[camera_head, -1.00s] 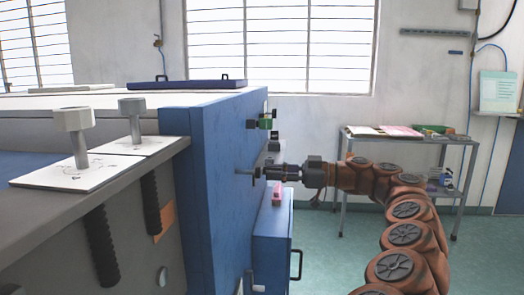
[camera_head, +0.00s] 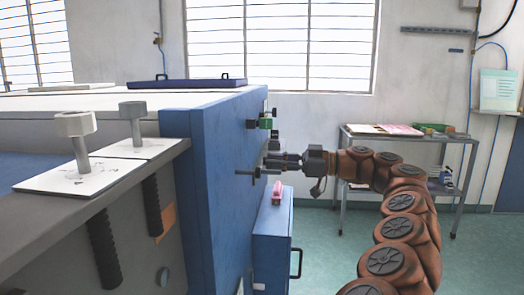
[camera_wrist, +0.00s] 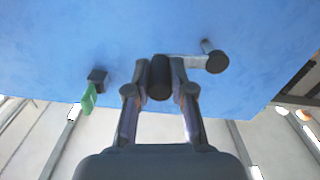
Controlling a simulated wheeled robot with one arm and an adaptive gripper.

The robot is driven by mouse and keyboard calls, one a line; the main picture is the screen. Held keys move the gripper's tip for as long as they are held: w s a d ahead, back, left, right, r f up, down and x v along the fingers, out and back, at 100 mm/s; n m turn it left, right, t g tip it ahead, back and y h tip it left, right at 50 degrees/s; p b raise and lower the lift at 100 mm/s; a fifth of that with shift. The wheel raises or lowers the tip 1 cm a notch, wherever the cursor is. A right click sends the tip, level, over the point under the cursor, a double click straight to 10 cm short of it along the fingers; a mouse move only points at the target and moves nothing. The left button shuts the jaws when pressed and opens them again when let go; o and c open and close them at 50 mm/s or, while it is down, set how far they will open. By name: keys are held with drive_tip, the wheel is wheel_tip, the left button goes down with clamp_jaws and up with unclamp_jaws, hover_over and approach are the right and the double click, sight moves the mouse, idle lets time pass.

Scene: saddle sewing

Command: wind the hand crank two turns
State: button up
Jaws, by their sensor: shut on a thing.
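The hand crank (camera_head: 257,172) is on the blue end panel of the large machine. In the wrist view its grey arm (camera_wrist: 190,61) runs from a dark round hub (camera_wrist: 217,62) to a black cylindrical handle (camera_wrist: 160,80). My gripper (camera_wrist: 160,76) is shut on that handle, one finger on each side. In the head view my gripper (camera_head: 277,160) reaches the crank from the right, a little above the shaft. The fingers and wrist hide most of the handle there.
A green lever (camera_wrist: 89,98) on a black block sits on the same panel. A blue cabinet (camera_head: 272,240) with a pink item (camera_head: 277,191) on top stands below my gripper. A metal shelf trolley (camera_head: 400,142) stands behind my arm. The floor at right is open.

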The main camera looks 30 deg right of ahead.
drive_tip(key=shift+r, duration=0.2)
drive_tip(key=shift+s+a+r, duration=0.1)
drive_tip(key=shift+s+r, duration=0.05)
drive_tip(key=shift+r, duration=0.55)
drive_tip(key=shift+r, duration=0.1)
drive_tip(key=shift+s+a+r, duration=0.3)
drive_tip(key=shift+s+r, duration=0.05)
drive_tip(key=shift+r, duration=0.3)
drive_tip(key=shift+b, duration=0.35)
drive_tip(key=shift+o, duration=0.3)
drive_tip(key=shift+s+a+r+b, duration=0.35)
drive_tip(key=shift+s+a+r, duration=0.05)
drive_tip(key=shift+r, duration=0.1)
drive_tip(key=shift+a, duration=0.1)
